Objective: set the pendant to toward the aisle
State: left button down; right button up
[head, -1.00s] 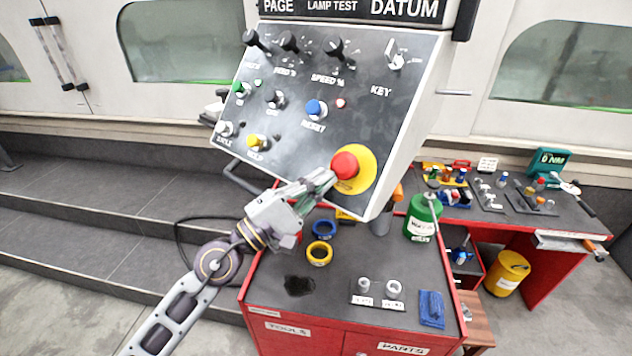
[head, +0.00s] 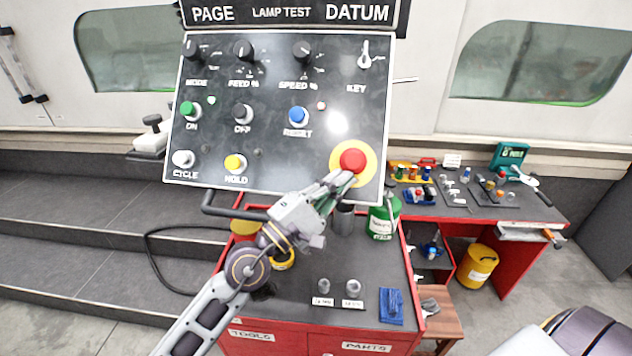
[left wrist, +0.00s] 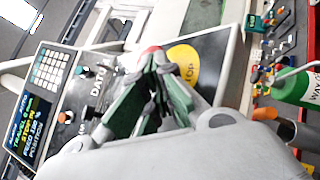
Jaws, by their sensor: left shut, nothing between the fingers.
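The pendant (head: 262,128) is a dark panel with knobs, coloured buttons and a handle bar (head: 232,208) at its lower left. In the head view its face now looks squarely toward me, nearly level. Its red stop button (head: 352,160) sits on a yellow disc at the lower right. My left gripper (head: 346,182) is shut and empty, with its fingertips at the panel's lower right edge, just below the red button; I cannot tell whether they touch. The left wrist view shows the closed fingers (left wrist: 156,62) in front of the yellow disc (left wrist: 187,66). My right gripper is not in view.
A red tool cart (head: 300,330) stands below the pendant, with a green bottle (head: 382,217) and small parts on top. A red bench (head: 520,212) with tools is at the right, and a yellow bin (head: 477,266) is under it. Grey steps (head: 70,240) lie left.

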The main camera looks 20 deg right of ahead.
pick_arm(q)
jog(key=shift+s+d, duration=0.1)
jog(key=shift+d, duration=0.85)
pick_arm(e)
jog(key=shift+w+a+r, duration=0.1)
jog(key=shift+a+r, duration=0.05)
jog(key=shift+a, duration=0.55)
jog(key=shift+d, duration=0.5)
pick_arm(q)
jog(key=shift+a+f, duration=0.1)
jog(key=shift+f, duration=0.05)
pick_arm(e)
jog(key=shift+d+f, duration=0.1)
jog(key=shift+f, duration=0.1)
